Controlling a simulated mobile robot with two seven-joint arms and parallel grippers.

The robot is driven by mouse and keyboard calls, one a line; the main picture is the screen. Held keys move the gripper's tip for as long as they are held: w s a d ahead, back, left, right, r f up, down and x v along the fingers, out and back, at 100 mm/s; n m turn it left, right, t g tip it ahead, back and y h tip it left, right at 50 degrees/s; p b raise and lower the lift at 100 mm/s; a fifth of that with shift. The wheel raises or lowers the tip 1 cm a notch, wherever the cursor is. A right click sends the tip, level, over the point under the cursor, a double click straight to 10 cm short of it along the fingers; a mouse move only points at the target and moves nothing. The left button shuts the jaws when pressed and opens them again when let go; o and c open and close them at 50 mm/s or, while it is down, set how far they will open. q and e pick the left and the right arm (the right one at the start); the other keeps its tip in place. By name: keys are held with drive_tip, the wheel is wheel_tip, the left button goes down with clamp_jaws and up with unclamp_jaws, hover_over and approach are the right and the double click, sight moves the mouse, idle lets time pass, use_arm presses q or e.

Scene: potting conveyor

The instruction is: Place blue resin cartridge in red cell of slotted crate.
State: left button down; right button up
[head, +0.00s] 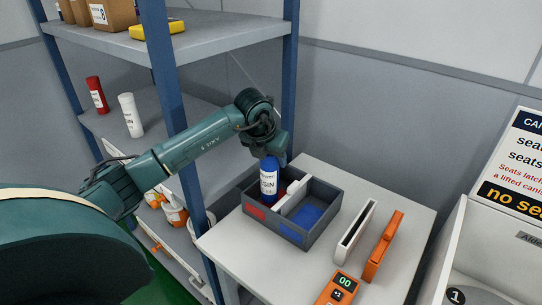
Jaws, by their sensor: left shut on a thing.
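The blue resin cartridge (269,180) is upright, with a white label partly readable as resin. My left gripper (272,157) is shut on its top, and the arm reaches in from the left. The slotted crate (318,188) is dark grey and stands on the white table, with a light divider (293,197) across it. Its left cell has a red mark (254,211) on the front and some red inside; the right cell has a blue floor (306,217). The cartridge is at the red cell; its lower end is hidden, so I cannot tell whether it touches the floor.
The white table (400,208) holds a white-and-dark panel (356,231), an orange frame-like object (383,246) and an orange meter (338,290) right of the crate. A blue-posted shelf (168,75) stands at left with a red cartridge (97,95) and a white cartridge (131,115).

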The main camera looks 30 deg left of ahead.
use_arm(q)
drive_tip(key=shift+f, duration=0.2)
use_arm(e)
drive_tip(key=shift+w, duration=0.2)
use_arm(q)
drive_tip(key=shift+f, duration=0.1)
use_arm(e)
drive_tip(key=shift+f, duration=0.1)
use_arm(q)
drive_tip(key=shift+f+b, duration=0.15)
drive_tip(key=shift+b, duration=0.15)
drive_tip(key=shift+f+b, duration=0.3)
drive_tip(key=shift+f, duration=0.05)
use_arm(e)
drive_tip(key=shift+w, duration=0.2)
use_arm(q)
drive_tip(key=c, duration=1.1)
unclamp_jaws()
drive_tip(key=o, duration=0.4)
use_arm(e)
drive_tip(key=shift+s+a, duration=0.1)
drive_tip(key=shift+s, duration=0.05)
use_arm(q)
drive_tip(key=shift+r, duration=0.1)
